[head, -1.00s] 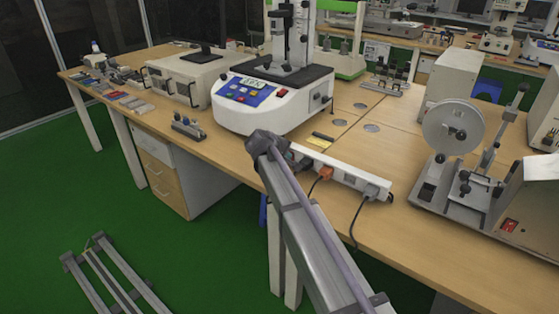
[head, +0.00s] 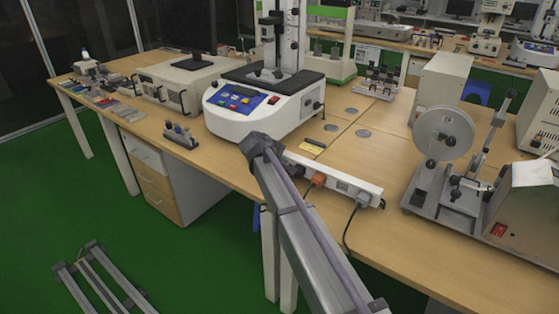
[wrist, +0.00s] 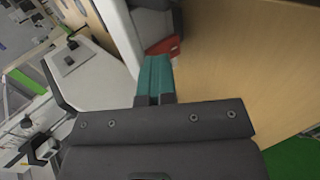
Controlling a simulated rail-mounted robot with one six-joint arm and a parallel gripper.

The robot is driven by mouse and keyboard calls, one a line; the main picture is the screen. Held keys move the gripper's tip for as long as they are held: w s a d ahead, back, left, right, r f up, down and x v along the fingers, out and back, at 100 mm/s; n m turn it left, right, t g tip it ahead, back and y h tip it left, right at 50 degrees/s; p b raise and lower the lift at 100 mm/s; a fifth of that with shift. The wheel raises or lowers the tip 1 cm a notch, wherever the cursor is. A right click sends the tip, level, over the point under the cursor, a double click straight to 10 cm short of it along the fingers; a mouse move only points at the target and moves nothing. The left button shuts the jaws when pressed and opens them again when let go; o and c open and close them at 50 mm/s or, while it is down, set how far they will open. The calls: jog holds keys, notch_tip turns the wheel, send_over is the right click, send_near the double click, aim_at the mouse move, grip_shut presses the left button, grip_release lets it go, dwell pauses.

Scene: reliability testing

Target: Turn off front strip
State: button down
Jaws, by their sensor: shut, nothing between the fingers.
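The front strip, a white power strip (head: 340,183), lies along the front edge of the wooden bench. An orange plug (head: 317,180) and a grey plug (head: 362,197) sit in it. My arm reaches up to its left end and hides that end in the head view. In the wrist view, my gripper (wrist: 157,60) has teal fingers shut together with nothing between them. Their tips are right at a red part (wrist: 163,47), which looks like the strip's switch, at the end of a pale body (wrist: 152,22). I cannot tell whether they touch, or the switch position.
A white tester with a blue panel (head: 238,98) stands just behind the strip's left end. A reel device (head: 445,135) stands to the right. Cables hang from the plugs over the front edge. Bare bench (head: 390,165) lies behind the strip.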

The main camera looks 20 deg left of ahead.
jog(key=shift+r, duration=0.5)
jog(key=shift+s, duration=0.25)
jog(key=s, duration=0.1)
jog(key=s+r+p, duration=0.1)
jog(key=s+a, duration=0.1)
jog(key=s, duration=0.1)
jog(key=shift+r+p, duration=0.15)
jog(key=shift+p, duration=0.25)
jog(key=w+r+p+v, duration=0.1)
jog(key=p+v, duration=0.6)
jog(key=v, duration=0.1)
jog(key=shift+s+r, duration=0.2)
jog(key=shift+r, duration=0.2)
